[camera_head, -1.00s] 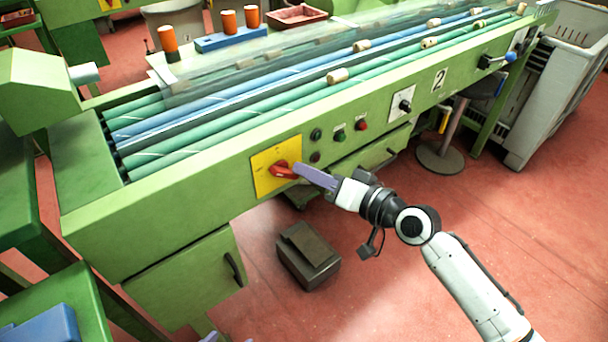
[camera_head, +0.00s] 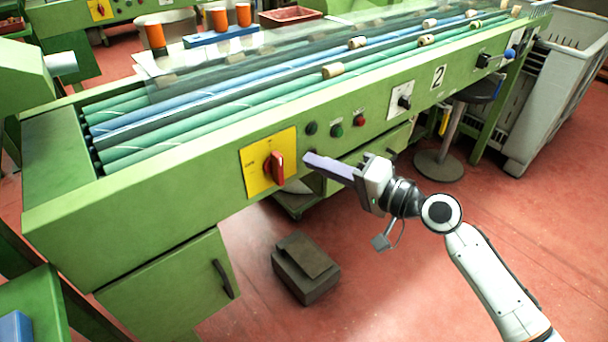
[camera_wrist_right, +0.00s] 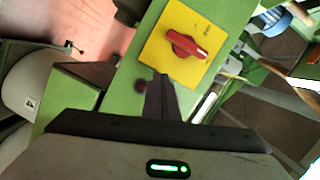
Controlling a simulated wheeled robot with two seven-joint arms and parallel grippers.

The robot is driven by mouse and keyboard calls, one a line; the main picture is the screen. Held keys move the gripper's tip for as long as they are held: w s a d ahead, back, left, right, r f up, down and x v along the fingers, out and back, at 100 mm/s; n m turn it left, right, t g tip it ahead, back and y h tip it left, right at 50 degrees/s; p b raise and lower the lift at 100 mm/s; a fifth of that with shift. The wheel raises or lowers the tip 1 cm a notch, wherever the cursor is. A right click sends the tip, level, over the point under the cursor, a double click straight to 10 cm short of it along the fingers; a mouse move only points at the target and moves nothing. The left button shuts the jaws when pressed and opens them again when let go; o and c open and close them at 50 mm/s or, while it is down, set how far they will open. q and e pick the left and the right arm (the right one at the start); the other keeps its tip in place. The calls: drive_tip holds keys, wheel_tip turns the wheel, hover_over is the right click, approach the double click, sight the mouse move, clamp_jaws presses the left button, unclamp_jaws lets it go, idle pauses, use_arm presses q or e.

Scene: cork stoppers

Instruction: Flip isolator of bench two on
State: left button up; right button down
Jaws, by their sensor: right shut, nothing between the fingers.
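The isolator is a red rotary handle (camera_head: 275,168) on a yellow plate (camera_head: 254,172) on the front of the green bench (camera_head: 160,195) marked 2 (camera_head: 437,77). The handle stands about upright in the head view. In the wrist view the red handle (camera_wrist_right: 186,45) shows whole, with a white mark near one end, on the yellow plate (camera_wrist_right: 190,22). My right gripper (camera_head: 308,158) is shut and empty, just right of the plate and apart from the handle. Its dark fingers (camera_wrist_right: 162,82) point toward the plate in the wrist view. My left gripper is out of view.
Small buttons (camera_head: 337,131) and a black rotary switch (camera_head: 404,102) sit right of the isolator on the bench front. A dark box (camera_head: 306,268) stands on the red floor below. Cork stoppers (camera_head: 332,70) lie on the rollers above. The floor at front right is open.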

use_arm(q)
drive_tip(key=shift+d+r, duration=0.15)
use_arm(e)
drive_tip(key=f+v, duration=0.1)
drive_tip(key=v, duration=0.9)
drive_tip(key=shift+w, duration=0.1)
drive_tip(key=s+f+n+g+h, duration=0.2)
drive_tip(key=s+f+n+h, duration=0.5)
drive_tip(key=s+f, duration=1.6)
use_arm(q)
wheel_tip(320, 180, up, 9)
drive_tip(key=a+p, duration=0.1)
drive_tip(key=p, duration=1.3)
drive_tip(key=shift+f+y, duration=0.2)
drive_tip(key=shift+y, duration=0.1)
use_arm(e)
wheel_tip(320, 180, up, 6)
drive_tip(key=d+h, duration=0.2)
drive_tip(key=h, duration=0.1)
drive_tip(key=shift+w+d+m+g, duration=0.3)
drive_tip(key=shift+m, duration=0.1)
